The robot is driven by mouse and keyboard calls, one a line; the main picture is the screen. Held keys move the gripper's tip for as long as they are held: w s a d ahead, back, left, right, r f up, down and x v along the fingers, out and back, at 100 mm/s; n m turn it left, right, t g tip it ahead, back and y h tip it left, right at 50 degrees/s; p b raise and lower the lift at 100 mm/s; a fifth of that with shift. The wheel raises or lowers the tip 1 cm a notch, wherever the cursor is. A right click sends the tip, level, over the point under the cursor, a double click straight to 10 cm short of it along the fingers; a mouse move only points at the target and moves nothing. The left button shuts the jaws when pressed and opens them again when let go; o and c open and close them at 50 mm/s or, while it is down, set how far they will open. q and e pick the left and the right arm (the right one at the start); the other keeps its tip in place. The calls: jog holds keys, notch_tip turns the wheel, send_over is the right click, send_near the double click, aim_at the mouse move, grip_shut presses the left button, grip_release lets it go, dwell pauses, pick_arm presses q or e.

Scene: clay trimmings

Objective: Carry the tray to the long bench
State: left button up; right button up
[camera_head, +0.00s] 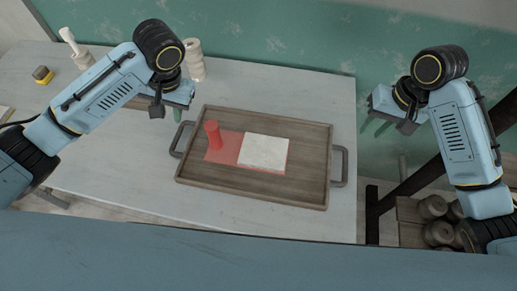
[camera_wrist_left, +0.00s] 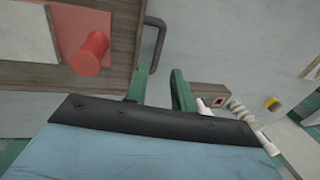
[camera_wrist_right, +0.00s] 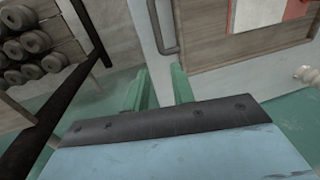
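A wooden tray (camera_head: 255,191) with a dark handle at each end lies on the white table. On it are a red mat (camera_head: 224,148), a red cylinder (camera_head: 213,134) standing on the mat, and a white slab (camera_head: 263,151). My left gripper (camera_head: 178,115) is open and empty, above the table just beyond the tray's left handle (camera_head: 181,139); its green fingers (camera_wrist_left: 160,85) show apart in the left wrist view. My right gripper (camera_head: 377,128) is open and empty, off the table's right edge, beyond the right handle (camera_head: 339,166); its green fingers (camera_wrist_right: 160,88) show apart in the right wrist view.
White spools (camera_head: 194,60) and a yellow-and-black object (camera_head: 42,75) stand at the table's back left. A green wall runs behind. A dark-framed rack (camera_head: 372,215) with several round grey pieces (camera_head: 432,207) stands at right. The table's front left is clear.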

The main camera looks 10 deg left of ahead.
aim_at(175, 141)
pick_arm(q)
jog(key=shift+f, duration=0.15)
pick_arm(e)
jog(key=shift+f, duration=0.1)
